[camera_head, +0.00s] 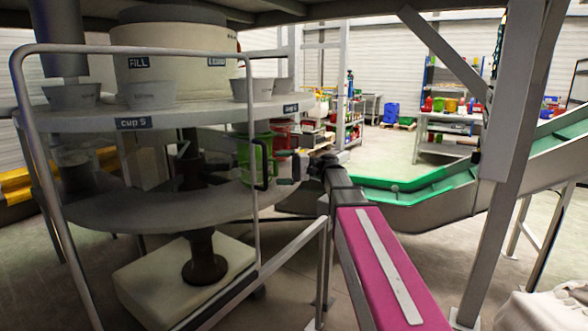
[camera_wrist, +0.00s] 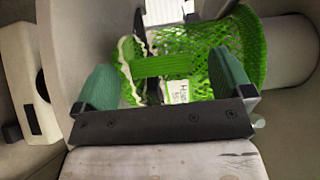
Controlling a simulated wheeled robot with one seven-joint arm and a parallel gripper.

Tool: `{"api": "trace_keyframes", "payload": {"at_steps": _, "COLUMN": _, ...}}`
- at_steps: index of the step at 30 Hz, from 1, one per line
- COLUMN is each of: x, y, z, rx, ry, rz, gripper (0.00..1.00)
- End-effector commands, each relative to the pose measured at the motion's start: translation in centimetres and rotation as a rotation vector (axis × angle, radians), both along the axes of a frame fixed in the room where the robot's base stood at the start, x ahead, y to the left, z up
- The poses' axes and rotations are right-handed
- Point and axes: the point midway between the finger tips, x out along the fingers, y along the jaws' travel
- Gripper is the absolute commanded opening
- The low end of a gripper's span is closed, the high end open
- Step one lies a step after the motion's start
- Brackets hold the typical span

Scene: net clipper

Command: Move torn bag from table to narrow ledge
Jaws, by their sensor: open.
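A green net bag (camera_head: 258,152) stands near the edge of the lower round grey tier (camera_head: 150,213) of the machine at left. In the wrist view the green netting (camera_wrist: 200,70) has a white label, a green band and a ragged pale edge; I cannot tell whether it is torn. My gripper (camera_head: 262,170) reaches in from the right beside the bag. In the wrist view my gripper (camera_wrist: 163,68) has its two green fingers spread apart, with netting between and beyond them. I cannot tell whether they touch it. The narrow ledge cannot be clearly identified.
A metal guard rail (camera_head: 252,130) runs close to the bag and my arm. The upper tier (camera_head: 165,116) with grey cups is above. A red bag (camera_head: 286,136) is just behind. A green conveyor (camera_head: 400,194) lies right; a grey post (camera_head: 510,170) rises beyond my arm.

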Motion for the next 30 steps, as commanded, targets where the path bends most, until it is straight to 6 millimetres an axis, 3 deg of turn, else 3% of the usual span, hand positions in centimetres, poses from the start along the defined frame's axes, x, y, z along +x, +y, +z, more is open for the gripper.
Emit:
{"api": "trace_keyframes", "payload": {"at_steps": 6, "x": -0.3, "y": 2.1, "z": 0.0, "rx": -0.001, "ry": 0.0, "rz": 0.0, "gripper": 0.98}}
{"api": "trace_keyframes", "payload": {"at_steps": 17, "x": -0.3, "y": 2.5, "z": 0.0, "rx": -0.001, "ry": 0.0, "rz": -0.001, "gripper": 0.98}}
{"api": "trace_keyframes", "payload": {"at_steps": 18, "x": -0.3, "y": 2.5, "z": 0.0, "rx": -0.001, "ry": 0.0, "rz": -0.001, "gripper": 0.95}}
{"api": "trace_keyframes", "payload": {"at_steps": 23, "x": -0.3, "y": 2.5, "z": 0.0, "rx": -0.001, "ry": 0.0, "rz": -0.001, "gripper": 0.45}}
{"api": "trace_keyframes", "payload": {"at_steps": 25, "x": -0.3, "y": 2.5, "z": 0.0, "rx": -0.001, "ry": 0.0, "rz": -0.001, "gripper": 0.45}}
{"api": "trace_keyframes", "payload": {"at_steps": 26, "x": -0.3, "y": 2.5, "z": 0.0, "rx": -0.001, "ry": 0.0, "rz": -0.001, "gripper": 0.58}}
{"api": "trace_keyframes", "payload": {"at_steps": 27, "x": -0.3, "y": 2.5, "z": 0.0, "rx": -0.001, "ry": 0.0, "rz": -0.001, "gripper": 0.45}}
{"api": "trace_keyframes", "payload": {"at_steps": 28, "x": -0.3, "y": 2.5, "z": 0.0, "rx": -0.001, "ry": 0.0, "rz": -0.001, "gripper": 0.39}}
{"api": "trace_keyframes", "payload": {"at_steps": 30, "x": -0.3, "y": 2.5, "z": 0.0, "rx": -0.001, "ry": 0.0, "rz": -0.001, "gripper": 0.39}}
